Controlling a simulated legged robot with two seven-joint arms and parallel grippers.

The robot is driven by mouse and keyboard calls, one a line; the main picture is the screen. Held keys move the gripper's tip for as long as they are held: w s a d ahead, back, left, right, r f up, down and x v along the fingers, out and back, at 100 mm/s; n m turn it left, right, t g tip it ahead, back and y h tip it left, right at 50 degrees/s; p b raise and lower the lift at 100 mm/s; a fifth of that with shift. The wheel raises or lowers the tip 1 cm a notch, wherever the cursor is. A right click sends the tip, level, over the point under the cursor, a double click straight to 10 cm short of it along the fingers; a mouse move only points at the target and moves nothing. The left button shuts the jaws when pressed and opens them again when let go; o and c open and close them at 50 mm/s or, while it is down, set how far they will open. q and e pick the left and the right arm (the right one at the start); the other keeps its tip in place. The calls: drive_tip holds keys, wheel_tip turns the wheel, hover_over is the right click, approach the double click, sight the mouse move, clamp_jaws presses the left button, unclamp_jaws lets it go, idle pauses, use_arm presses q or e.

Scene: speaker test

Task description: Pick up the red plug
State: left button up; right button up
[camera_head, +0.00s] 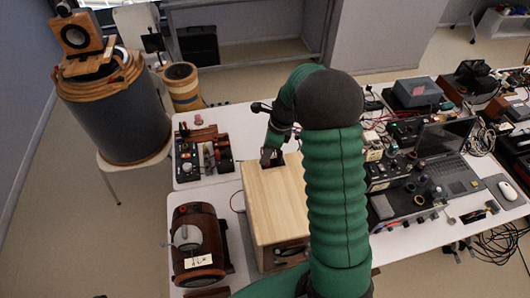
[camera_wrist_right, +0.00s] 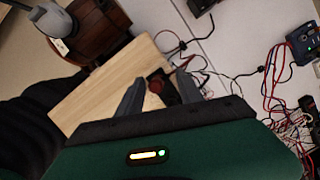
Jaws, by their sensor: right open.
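The red plug (camera_wrist_right: 156,85) shows in the right wrist view as a small dark-red round piece. It is at a dark terminal plate at the end of the wooden speaker box (camera_wrist_right: 100,92). My right gripper (camera_wrist_right: 160,92) is open, with one finger on each side of the plug in that view; I cannot tell whether they touch it. In the head view, my right gripper (camera_head: 272,156) is over the far end of the wooden box (camera_head: 275,200), and the plug is too small to make out clearly. My left gripper is not in view.
Red and dark wires (camera_wrist_right: 225,75) run over the white table beside the plate. A laptop (camera_head: 445,160) and crowded electronics fill the right side.

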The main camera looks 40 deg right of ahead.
drive_tip(key=shift+s+a+f, duration=0.1)
drive_tip(key=shift+s+f, duration=0.05)
drive_tip(key=shift+f, duration=0.2)
drive_tip(key=shift+s+a, duration=0.1)
drive_tip(key=shift+s, duration=0.1)
drive_tip(key=shift+w+a, duration=0.1)
drive_tip(key=c, duration=0.4)
drive_tip(key=shift+w, duration=0.2)
clamp_jaws()
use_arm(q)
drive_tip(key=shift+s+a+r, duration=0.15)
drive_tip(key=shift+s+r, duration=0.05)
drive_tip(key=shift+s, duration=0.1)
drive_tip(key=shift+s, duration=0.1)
use_arm(e)
drive_tip(key=shift+s, duration=0.1)
